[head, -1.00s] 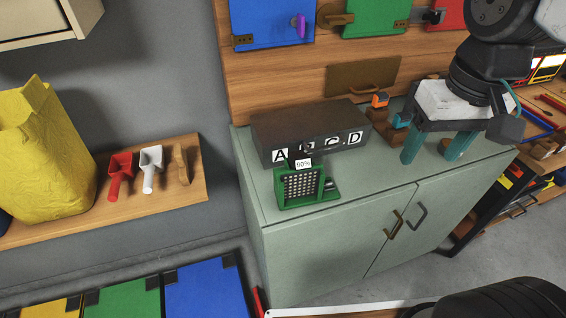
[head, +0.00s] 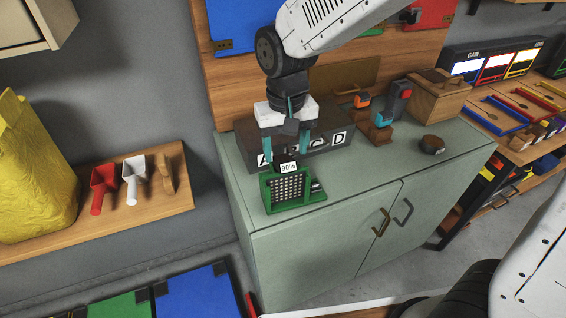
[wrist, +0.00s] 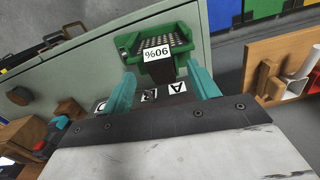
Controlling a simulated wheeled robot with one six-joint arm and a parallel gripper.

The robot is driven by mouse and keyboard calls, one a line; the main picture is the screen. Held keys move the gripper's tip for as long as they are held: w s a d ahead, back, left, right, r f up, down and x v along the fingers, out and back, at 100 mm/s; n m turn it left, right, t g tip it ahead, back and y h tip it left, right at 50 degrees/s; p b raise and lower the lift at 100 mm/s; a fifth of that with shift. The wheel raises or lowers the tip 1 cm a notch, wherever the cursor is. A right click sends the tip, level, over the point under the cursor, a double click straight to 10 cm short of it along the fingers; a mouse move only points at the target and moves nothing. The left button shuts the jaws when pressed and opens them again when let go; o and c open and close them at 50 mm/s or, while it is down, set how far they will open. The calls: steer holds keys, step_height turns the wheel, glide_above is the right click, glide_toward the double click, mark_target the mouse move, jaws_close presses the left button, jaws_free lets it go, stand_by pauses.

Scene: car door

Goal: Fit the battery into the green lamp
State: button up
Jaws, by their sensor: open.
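The green lamp (head: 294,204) stands on the cabinet top, its dotted panel facing front. A dark battery with a white "90%" tag (head: 288,168) shows just above the lamp's top edge; in the wrist view the dark battery (wrist: 161,71) lies below its tag. I cannot tell how far it sits in the lamp. My gripper (head: 286,156) points down over it, with one teal finger on each side. The fingers are open, and the wrist view shows the battery between and just beyond the tips (wrist: 160,76). Contact cannot be seen.
A dark box (head: 338,139) lettered A to D stands right behind the lamp, partly hidden by my gripper. Teal and orange tools (head: 383,118), a wooden box (head: 437,96) and a round dark object (head: 432,145) stand to the right. The cabinet's front right top (head: 375,165) is clear.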

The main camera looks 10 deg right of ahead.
mark_target(286, 160)
steer(key=shift+f, duration=1.95)
steer(key=c, duration=1.2)
steer(key=shift+r, duration=0.15)
